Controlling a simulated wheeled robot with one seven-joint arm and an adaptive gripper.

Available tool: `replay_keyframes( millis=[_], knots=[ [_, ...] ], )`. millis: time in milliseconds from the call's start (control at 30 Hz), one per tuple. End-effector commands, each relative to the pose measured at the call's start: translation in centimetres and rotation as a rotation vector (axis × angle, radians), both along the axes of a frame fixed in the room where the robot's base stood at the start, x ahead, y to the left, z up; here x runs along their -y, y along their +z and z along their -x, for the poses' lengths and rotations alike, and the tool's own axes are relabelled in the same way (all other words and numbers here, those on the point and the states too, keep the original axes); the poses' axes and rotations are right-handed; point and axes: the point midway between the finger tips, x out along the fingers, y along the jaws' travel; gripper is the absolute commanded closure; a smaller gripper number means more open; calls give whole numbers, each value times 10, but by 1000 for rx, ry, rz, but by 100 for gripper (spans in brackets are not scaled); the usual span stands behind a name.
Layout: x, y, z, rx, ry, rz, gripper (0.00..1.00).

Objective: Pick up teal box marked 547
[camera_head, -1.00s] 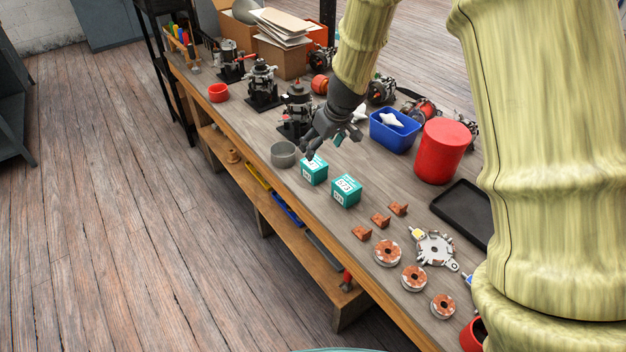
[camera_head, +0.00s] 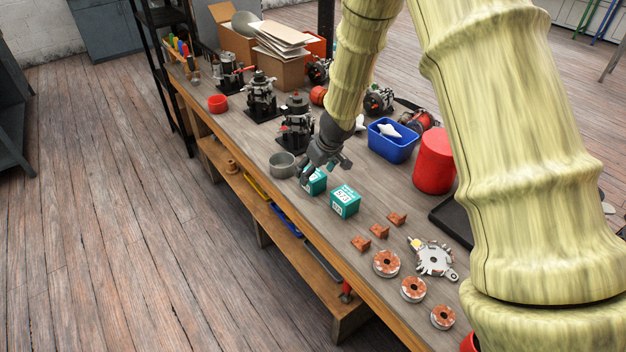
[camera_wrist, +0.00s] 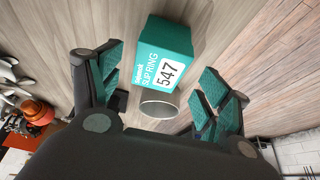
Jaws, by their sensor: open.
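I cannot tell whether any finger touches the box. A second teal box (camera_head: 345,202) with a different number, seemingly 573, stands close to the right.
A grey metal cup (camera_head: 281,165) stands just left of the boxes. A blue bin (camera_head: 391,142) and a red cylinder (camera_head: 433,162) stand behind. Copper blocks (camera_head: 379,231) and copper-wound rings (camera_head: 386,263) lie nearer. The bench's front edge is close to the boxes.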

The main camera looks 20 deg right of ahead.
Motion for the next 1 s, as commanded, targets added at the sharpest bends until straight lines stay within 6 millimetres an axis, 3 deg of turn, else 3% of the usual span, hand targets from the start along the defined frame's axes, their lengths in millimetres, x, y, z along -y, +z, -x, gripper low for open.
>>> replay_keyframes(
  millis=[300,633,900,1000],
  knots=[
    [-2,-29,-11,0,-1,-1,23],
    [-3,-32,-13,1,0,-1,23],
    [-2,-32,-13,1,0,0,71],
    [-2,-32,-13,1,0,0,74]
  ],
)
